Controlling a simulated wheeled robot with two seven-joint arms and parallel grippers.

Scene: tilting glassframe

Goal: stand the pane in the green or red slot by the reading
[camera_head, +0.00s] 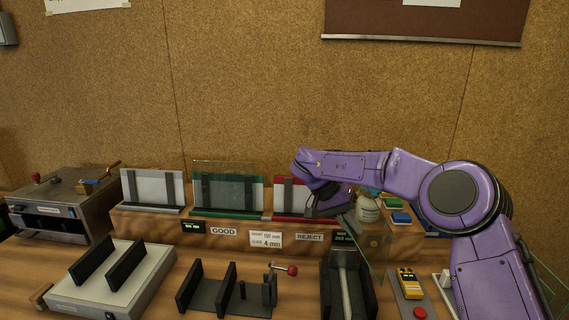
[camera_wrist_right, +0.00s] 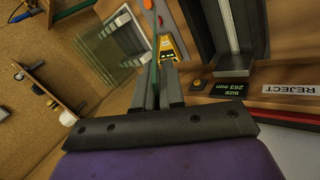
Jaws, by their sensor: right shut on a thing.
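My right gripper (camera_head: 345,207) is at the right end of the rear shelf and is shut on a clear glass pane (camera_head: 375,250). The pane hangs tilted below the gripper, right of the measuring channel. In the right wrist view my fingers (camera_wrist_right: 158,88) are closed together. The green slot (camera_head: 228,214) stands mid-shelf above a GOOD sign (camera_head: 223,231); a clear, greenish sheet shows above its frame. The red slot (camera_head: 290,217) is above a REJECT sign (camera_head: 310,237), partly hidden by my arm. A display (camera_wrist_right: 230,92) reads SIZE 263 mm. My left gripper is not in view.
A white-panelled rack (camera_head: 152,208) stands left of the green slot. A card reading 4 mm (camera_head: 266,241) is on the shelf front. Black-walled fixtures fill the front bench. A yellow meter (camera_head: 410,283) and a bottle (camera_head: 367,209) are at the right. A metal machine (camera_head: 60,213) stands left.

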